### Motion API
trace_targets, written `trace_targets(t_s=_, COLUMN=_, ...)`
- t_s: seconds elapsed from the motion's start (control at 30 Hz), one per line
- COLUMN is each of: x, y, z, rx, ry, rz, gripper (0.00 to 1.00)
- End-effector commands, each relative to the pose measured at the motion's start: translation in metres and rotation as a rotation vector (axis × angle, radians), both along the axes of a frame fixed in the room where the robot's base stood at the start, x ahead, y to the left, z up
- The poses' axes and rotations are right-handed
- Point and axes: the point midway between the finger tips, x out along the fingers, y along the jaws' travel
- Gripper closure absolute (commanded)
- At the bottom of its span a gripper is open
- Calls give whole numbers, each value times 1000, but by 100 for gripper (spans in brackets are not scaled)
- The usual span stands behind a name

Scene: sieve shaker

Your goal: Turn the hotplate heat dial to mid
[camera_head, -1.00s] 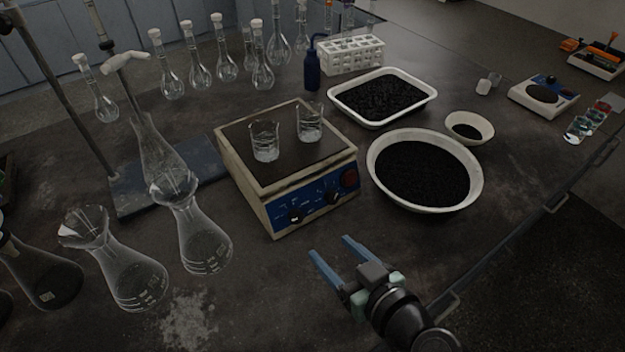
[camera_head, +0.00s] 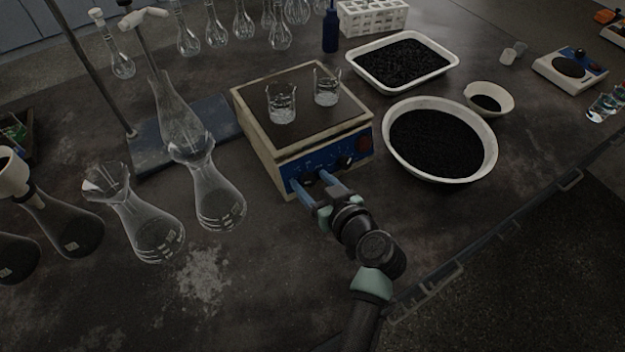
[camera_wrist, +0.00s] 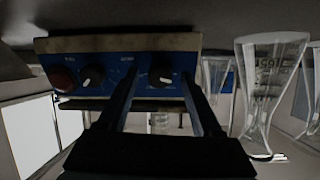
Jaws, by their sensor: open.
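The hotplate (camera_head: 262,135) stands on the bench with a blue front panel (camera_wrist: 110,66) carrying two black dials and a red knob. My gripper (camera_head: 310,178) is open in front of the panel. In the wrist view, which shows the panel upside down, the fingers (camera_wrist: 158,76) are on either side of one dial (camera_wrist: 162,78), with gaps visible. This is the left dial in the head view, mostly hidden there by the fingers. The other dial (camera_wrist: 93,77) and the red knob (camera_wrist: 63,79) are outside the fingers. The panel lettering is too small to read.
Two glass beakers (camera_head: 281,104) stand on the hotplate. A conical flask (camera_head: 218,196) is close on its left. A round bowl of black grains (camera_head: 489,168) is on its right, with a white tray (camera_head: 447,68) behind. The bench in front is mostly clear.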

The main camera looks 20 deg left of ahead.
Motion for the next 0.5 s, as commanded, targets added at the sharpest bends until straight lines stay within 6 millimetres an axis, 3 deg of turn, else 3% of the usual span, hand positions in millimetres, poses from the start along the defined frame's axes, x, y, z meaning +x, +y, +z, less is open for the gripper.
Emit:
trace_targets(t_s=0.33, x=3, y=3, z=-1, rx=0, ry=0, rz=1, gripper=33)
trace_targets(t_s=0.5, x=2, y=3, z=-1, rx=0, ry=0, rz=1, gripper=62)
